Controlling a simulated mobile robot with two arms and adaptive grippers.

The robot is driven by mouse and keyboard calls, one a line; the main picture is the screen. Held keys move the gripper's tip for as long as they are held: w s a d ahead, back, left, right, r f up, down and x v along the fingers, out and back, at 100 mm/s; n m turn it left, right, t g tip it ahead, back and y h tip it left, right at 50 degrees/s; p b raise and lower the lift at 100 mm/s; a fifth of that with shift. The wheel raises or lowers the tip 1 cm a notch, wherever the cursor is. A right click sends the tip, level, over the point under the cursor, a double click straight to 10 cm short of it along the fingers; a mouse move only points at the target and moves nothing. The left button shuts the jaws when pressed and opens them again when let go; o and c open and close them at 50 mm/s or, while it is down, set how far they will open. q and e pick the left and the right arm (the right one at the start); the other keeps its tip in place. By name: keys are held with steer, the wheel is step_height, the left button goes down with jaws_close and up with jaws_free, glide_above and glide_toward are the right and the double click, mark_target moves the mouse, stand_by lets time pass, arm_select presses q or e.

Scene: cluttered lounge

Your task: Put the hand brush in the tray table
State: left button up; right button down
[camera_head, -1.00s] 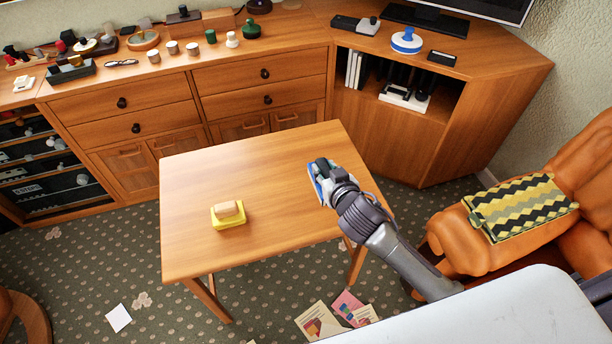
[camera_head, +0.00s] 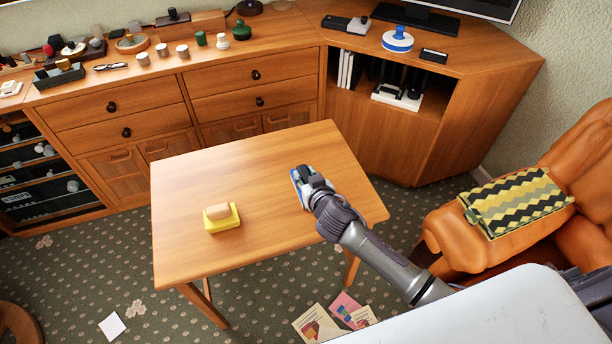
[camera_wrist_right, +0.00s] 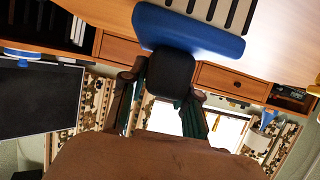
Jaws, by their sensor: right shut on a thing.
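The hand brush (camera_head: 297,177) has a blue body. In the right wrist view its blue body (camera_wrist_right: 190,30) shows pale and black stripes and a black handle (camera_wrist_right: 168,72). My right gripper (camera_head: 311,184) is over the right half of the tray table (camera_head: 255,170), a small wooden folding table. In the wrist view its dark fingers (camera_wrist_right: 165,95) stand on both sides of the black handle and are shut on it. I cannot tell whether the brush touches the tabletop. My left gripper is out of view.
A yellow block with a tan top (camera_head: 222,216) sits on the table, left of the gripper. A wooden cabinet (camera_head: 120,110) with several small items stands behind. An orange armchair (camera_head: 460,240) is to the right. Papers (camera_head: 315,323) lie on the floor. The table's middle is clear.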

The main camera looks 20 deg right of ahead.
steer(key=c, duration=0.8)
jaws_free()
steer(key=shift+f, duration=0.1)
steer(key=shift+c, duration=0.2)
steer(key=shift+s+r, duration=0.15)
steer(key=shift+r, duration=0.1)
steer(key=p+v, duration=0.1)
steer(key=v, duration=1)
steer(key=shift+s+r, duration=0.2)
steer(key=shift+s, duration=0.1)
